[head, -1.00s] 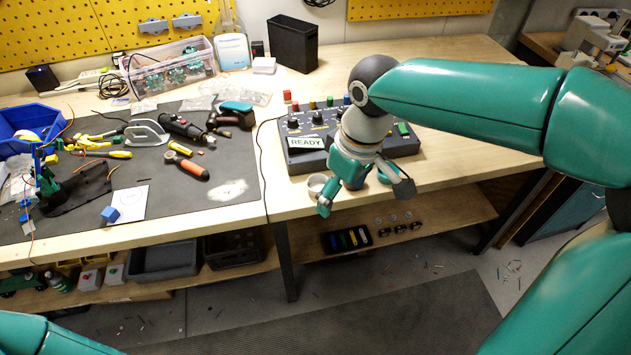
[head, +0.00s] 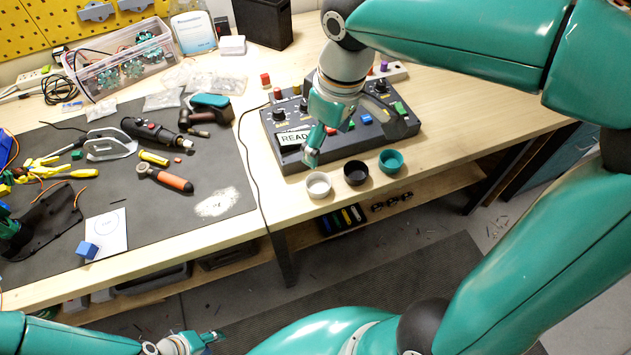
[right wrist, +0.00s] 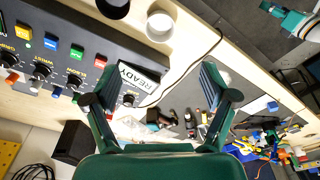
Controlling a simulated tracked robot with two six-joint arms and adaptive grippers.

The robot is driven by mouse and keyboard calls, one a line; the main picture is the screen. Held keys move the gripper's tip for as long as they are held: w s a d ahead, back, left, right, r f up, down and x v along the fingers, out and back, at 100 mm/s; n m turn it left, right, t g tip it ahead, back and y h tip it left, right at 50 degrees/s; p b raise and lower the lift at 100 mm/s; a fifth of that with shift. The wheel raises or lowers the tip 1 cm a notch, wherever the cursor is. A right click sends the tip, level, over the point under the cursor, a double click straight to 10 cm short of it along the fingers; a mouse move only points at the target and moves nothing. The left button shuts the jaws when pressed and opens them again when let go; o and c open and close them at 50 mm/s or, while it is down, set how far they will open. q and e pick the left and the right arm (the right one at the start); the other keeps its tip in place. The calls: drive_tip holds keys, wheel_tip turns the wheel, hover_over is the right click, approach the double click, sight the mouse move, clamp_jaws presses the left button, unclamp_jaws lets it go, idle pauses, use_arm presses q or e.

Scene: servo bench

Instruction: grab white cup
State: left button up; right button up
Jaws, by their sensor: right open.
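The white cup (head: 318,184) stands upright on the wooden bench's front edge, left of a black cup (head: 355,172) and a teal cup (head: 390,160). My right gripper (head: 358,137) is open and empty above the control box, behind the cups and apart from them. In the right wrist view the white cup (right wrist: 160,25) lies beyond the spread fingers (right wrist: 155,82), near the top edge, beside the partly cut-off black cup (right wrist: 113,7). My left gripper (head: 212,338) is low at the bottom, in front of the bench, far from the cups; its finger opening is unclear.
A dark control box (head: 285,150) with knobs, coloured buttons and a READY sign (head: 293,138) stands just behind the cups. A dark mat (head: 140,200) with tools and a blue cube (head: 87,250) lies left. Bare wood is free right of the teal cup.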

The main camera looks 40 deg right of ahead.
hover_over(317, 188)
drive_tip(key=f, duration=0.8)
drive_tip(key=shift+s+d+f, duration=0.15)
drive_tip(key=shift+s+f, duration=0.15)
drive_tip(key=shift+w+f, duration=0.15)
drive_tip(key=shift+f, duration=2.5)
drive_tip(key=c, duration=1)
